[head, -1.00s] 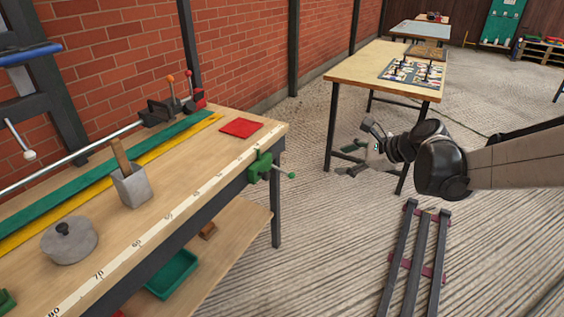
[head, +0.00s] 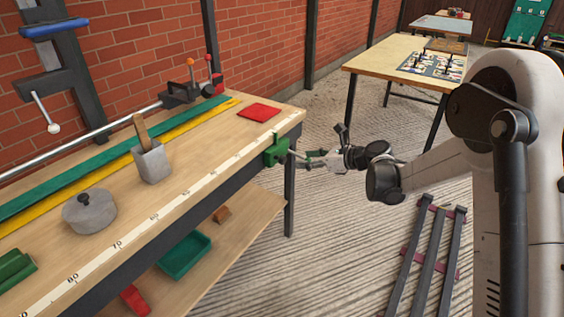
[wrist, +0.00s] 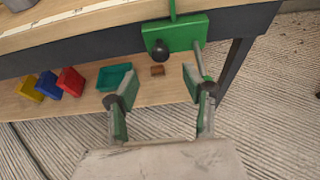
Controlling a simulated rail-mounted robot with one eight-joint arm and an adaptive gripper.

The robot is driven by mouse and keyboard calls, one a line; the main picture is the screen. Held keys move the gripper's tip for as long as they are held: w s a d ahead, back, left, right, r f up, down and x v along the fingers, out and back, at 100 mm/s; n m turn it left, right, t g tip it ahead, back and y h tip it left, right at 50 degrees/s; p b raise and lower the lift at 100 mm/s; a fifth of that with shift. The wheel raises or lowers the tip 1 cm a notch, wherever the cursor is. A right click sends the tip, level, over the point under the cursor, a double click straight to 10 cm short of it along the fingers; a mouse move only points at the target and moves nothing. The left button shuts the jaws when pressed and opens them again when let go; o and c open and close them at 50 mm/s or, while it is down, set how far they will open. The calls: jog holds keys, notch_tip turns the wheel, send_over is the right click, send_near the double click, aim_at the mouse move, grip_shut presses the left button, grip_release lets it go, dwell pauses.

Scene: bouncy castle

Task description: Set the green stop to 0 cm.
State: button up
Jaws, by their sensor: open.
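The green stop (head: 276,151) is clamped on the workbench's front edge, by the low-number far end of the white scale (head: 166,210). The scale's numbers fall toward the far right; the exact reading at the stop is too small to tell. In the wrist view the green stop (wrist: 177,35) is a green block with a dark round knob (wrist: 160,50) facing me and a rod at its right. My gripper (wrist: 157,76) is open and empty, its fingers spread just in front of and below the block. In the head view my gripper (head: 308,160) is right of the stop, close to it.
The bench top holds a red pad (head: 259,112), a grey pot (head: 90,212) and a grey block holder (head: 152,164). The lower shelf has a teal tray (wrist: 115,77) and coloured bins (wrist: 70,81). A dark rail (head: 422,255) lies on the floor, right.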

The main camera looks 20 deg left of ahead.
aim_at(285, 159)
jog(key=b+x, duration=0.2)
jog(key=x, duration=0.8)
jog(key=shift+c, duration=0.2)
grip_shut()
